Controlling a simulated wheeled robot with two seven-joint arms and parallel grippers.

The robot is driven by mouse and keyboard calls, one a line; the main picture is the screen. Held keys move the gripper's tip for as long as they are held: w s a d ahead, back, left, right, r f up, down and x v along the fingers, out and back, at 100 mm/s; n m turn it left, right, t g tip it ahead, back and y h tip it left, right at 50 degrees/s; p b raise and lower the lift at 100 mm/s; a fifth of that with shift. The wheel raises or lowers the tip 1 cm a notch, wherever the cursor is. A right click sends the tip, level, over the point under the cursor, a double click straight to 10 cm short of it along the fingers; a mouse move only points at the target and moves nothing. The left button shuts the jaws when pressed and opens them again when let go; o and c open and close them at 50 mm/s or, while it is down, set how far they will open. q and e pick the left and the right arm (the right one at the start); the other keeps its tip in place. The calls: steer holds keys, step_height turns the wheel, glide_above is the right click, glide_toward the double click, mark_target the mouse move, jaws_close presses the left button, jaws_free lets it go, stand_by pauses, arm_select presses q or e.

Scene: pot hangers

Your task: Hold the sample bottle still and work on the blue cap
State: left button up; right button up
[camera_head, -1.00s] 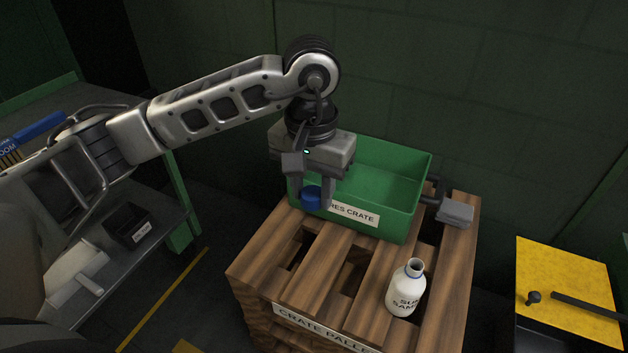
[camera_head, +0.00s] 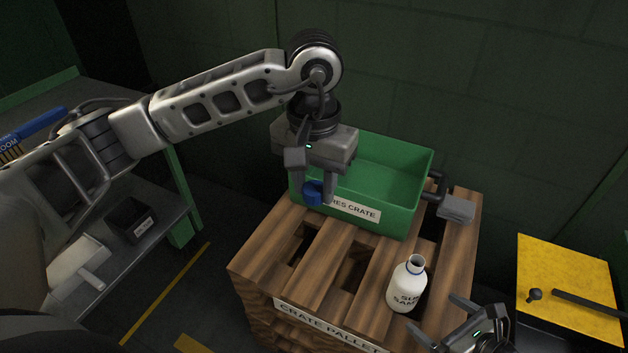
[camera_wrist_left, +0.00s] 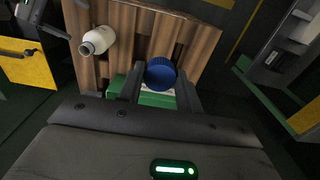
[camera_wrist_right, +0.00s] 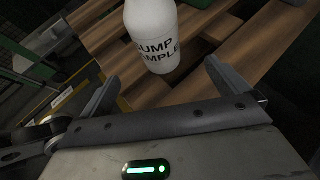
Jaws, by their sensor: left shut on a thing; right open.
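The white sample bottle (camera_head: 407,285) stands upright and uncapped on the wooden pallet. It also shows in the left wrist view (camera_wrist_left: 97,40) and in the right wrist view (camera_wrist_right: 152,35), where its label faces the gripper. My left gripper (camera_head: 314,194) is shut on the blue cap (camera_head: 313,193), in front of the green crate's near left corner. The cap shows between the fingers in the left wrist view (camera_wrist_left: 161,73). My right gripper (camera_head: 445,322) is open and empty, to the right of the bottle and nearer the front, apart from it.
The green crate (camera_head: 396,219) sits at the back of the slatted pallet (camera_head: 300,272). A yellow-topped surface with a dark bar (camera_head: 570,277) stands at right. A shelf with a small black bin (camera_head: 130,220) stands at left.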

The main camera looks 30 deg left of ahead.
mark_target(416, 301)
steer(key=x, duration=0.9)
steer(key=shift+w+a+f, duration=0.2)
steer(key=shift+a, duration=0.1)
steer(key=c, duration=1.7)
